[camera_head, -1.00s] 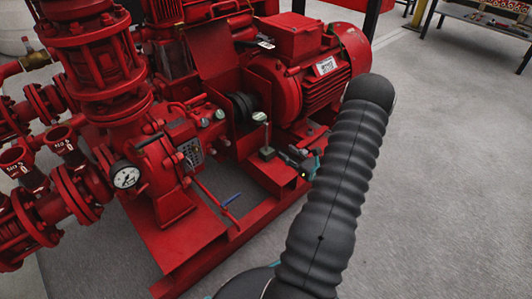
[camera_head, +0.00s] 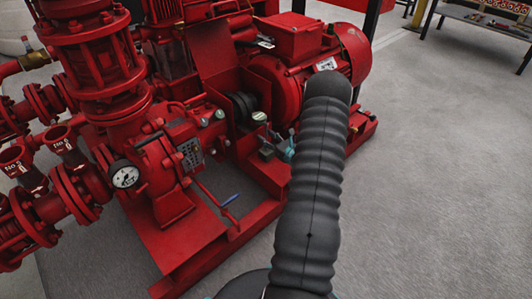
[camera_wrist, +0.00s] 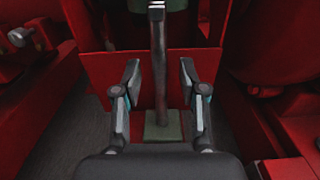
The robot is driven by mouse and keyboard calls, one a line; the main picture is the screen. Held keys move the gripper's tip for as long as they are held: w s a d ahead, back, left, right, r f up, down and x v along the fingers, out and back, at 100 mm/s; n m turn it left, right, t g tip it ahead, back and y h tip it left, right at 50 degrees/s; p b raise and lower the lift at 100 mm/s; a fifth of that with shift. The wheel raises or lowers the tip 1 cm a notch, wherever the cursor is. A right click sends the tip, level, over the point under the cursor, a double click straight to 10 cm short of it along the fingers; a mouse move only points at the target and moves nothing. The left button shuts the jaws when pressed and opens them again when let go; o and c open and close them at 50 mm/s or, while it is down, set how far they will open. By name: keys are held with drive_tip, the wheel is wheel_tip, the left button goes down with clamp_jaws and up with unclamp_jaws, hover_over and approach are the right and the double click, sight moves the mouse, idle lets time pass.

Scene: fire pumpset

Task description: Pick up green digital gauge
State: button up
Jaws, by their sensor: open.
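The green digital gauge (camera_head: 259,117) stands upright on the red pump frame, below the black coupling, with a pale face on a thin stem and a small green base. In the wrist view its dark stem (camera_wrist: 159,85) rises from the green base, and its top is cut off by the upper edge. My gripper (camera_wrist: 161,68) is open, with one finger on each side of the stem and visible gaps. How deep the stem lies between the fingers is hard to tell. In the head view my arm hides most of the gripper.
A red motor (camera_head: 318,60) stands behind and right of the gauge. The red pump body (camera_head: 160,165) with a round white dial (camera_head: 125,176) is to the left. A blue-handled lever (camera_head: 231,199) lies nearer. Red panels flank the gripper closely. Open grey floor lies right.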

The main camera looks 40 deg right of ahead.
drive_tip(key=shift+w, duration=0.4)
clamp_jaws()
drive_tip(key=shift+r, duration=0.1)
